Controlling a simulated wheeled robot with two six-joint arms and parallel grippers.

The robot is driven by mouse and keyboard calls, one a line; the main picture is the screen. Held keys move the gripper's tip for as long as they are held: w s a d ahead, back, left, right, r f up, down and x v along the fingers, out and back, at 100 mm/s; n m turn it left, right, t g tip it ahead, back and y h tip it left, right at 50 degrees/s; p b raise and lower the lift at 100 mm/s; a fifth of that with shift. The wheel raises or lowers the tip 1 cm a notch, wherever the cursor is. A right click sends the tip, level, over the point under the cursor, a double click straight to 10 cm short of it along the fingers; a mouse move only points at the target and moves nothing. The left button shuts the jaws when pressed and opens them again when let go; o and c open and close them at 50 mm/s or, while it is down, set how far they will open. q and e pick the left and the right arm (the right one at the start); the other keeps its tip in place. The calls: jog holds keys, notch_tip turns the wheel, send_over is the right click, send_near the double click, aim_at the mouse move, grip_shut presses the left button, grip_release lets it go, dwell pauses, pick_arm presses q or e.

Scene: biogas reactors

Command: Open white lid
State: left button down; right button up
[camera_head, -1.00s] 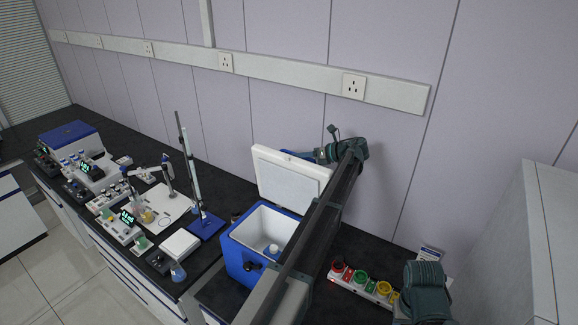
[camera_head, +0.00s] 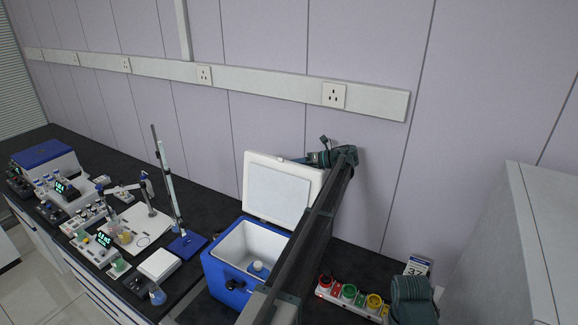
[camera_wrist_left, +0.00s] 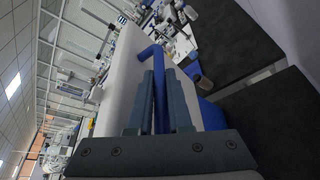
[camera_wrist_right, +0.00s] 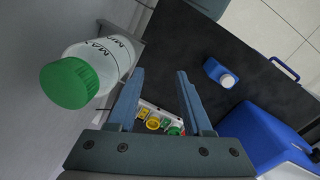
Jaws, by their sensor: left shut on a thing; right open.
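The white lid (camera_head: 278,193) stands raised, tilted up at the back of the blue box (camera_head: 221,270), with its inner face showing and the box's white interior open. My left gripper (camera_wrist_left: 159,75) is shut on a blue handle bar (camera_wrist_left: 158,95) beside the white lid (camera_wrist_left: 122,75) in the left wrist view. In the head view this gripper is at the lid's upper right edge, partly hidden behind it. My right gripper (camera_wrist_right: 164,75) is open and empty. The blue box (camera_wrist_right: 262,135) shows at the right of its view.
A white-capped bottle (camera_head: 256,267) is inside the box. A green-capped bottle (camera_wrist_right: 95,70) is close left of my right gripper. A strip with red, green and yellow parts (camera_head: 347,294) lies right of the box. Lab equipment (camera_head: 125,225) crowds the bench at left; the wall is close behind.

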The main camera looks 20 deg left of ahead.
pick_arm(q)
jog(key=c, duration=1.1)
grip_release()
jog(key=p+v, duration=0.2)
jog(key=v, duration=0.5)
jog(key=shift+d, duration=0.25)
